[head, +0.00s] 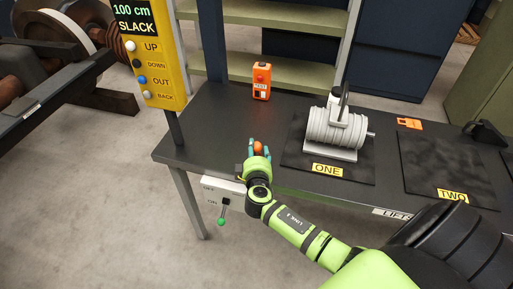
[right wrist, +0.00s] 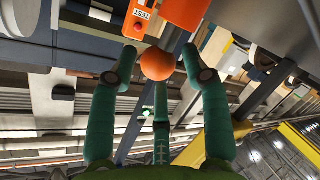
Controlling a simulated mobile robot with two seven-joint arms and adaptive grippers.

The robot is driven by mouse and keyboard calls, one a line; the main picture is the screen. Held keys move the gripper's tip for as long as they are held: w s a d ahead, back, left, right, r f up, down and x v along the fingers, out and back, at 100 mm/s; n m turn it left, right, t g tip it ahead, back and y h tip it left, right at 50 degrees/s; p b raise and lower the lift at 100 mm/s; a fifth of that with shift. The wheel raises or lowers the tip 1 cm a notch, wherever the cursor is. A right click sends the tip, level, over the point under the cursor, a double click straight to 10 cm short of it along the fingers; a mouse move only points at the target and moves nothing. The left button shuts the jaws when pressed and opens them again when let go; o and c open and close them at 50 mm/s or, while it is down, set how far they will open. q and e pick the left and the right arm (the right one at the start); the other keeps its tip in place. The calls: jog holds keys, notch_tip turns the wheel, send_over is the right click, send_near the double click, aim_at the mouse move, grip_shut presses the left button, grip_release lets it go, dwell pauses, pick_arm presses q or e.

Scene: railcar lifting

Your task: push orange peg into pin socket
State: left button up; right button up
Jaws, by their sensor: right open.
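An orange rounded knob (head: 258,147), which looks like the head of the orange peg, shows at the front left of the dark bench. In the right wrist view the orange knob (right wrist: 157,63) lies between the spread fingertips. My right gripper (head: 259,148) is open around it; I cannot tell whether its fingers touch it. The gripper (right wrist: 152,75) hides what is under the knob. I cannot make out the pin socket. My left gripper is not in view.
An orange TEST box (head: 262,81) stands behind the gripper. A grey hoist drum (head: 335,128) sits on mat ONE to the right; mat TWO (head: 450,165) lies beyond. A yellow control panel (head: 153,50) stands at left. A green-knobbed lever (head: 222,220) hangs below the bench front.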

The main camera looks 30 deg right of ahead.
jog(key=shift+x, duration=1.35)
jog(key=shift+c, duration=0.4)
jog(key=shift+s, duration=0.1)
grip_shut()
jog(key=shift+r, duration=0.15)
